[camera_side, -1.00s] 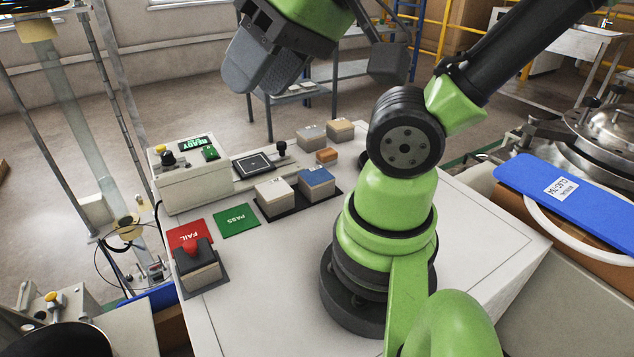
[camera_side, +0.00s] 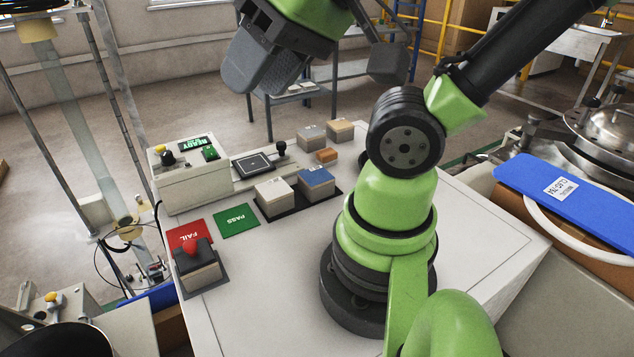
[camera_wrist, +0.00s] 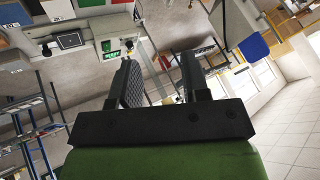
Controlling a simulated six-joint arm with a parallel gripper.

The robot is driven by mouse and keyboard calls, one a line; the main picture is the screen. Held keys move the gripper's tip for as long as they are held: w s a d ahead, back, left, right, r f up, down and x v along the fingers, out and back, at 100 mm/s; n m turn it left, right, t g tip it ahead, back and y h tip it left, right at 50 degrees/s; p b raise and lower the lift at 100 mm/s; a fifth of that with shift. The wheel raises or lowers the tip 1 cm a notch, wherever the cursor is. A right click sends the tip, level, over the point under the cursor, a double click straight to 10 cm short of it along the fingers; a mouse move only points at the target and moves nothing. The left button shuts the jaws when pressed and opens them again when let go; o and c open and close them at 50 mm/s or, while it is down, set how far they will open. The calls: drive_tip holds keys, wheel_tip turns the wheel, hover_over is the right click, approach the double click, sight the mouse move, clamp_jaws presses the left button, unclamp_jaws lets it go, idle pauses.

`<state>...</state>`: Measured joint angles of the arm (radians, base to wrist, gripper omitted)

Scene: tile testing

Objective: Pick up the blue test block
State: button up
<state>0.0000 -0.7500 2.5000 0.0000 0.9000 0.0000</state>
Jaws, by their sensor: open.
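The blue-topped test block (camera_side: 316,182) sits on a dark tray (camera_side: 291,205) on the white table in the side view. A white-topped block (camera_side: 274,196) stands just left of it on the same tray. In the wrist view part of a blue-topped block (camera_wrist: 14,60) shows at the left edge. My gripper (camera_side: 252,65) is high above the table, well up and left of the blue block, and holds nothing. In the wrist view its two fingers (camera_wrist: 160,80) stand apart with nothing between them.
A green PASS pad (camera_side: 237,221) and a red FAIL pad (camera_side: 188,235) lie left of the tray. The control box (camera_side: 190,174) is behind. Other blocks (camera_side: 340,130) stand at the back. The table's front is clear.

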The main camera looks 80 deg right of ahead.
drive_tip(key=o, duration=1)
drive_tip(key=shift+c, duration=0.2)
drive_tip(key=m+g+h, duration=0.2)
drive_tip(key=m+g, duration=0.3)
drive_tip(key=g, duration=0.2)
hover_over(316, 175)
wheel_tip(316, 175, down, 19)
drive_tip(key=shift+a+f, duration=0.1)
drive_tip(key=shift+f, duration=0.1)
wheel_tip(316, 175, down, 4)
drive_tip(key=shift+s+f, duration=0.1)
drive_tip(key=shift+s, duration=0.05)
drive_tip(key=shift+f, duration=2.95)
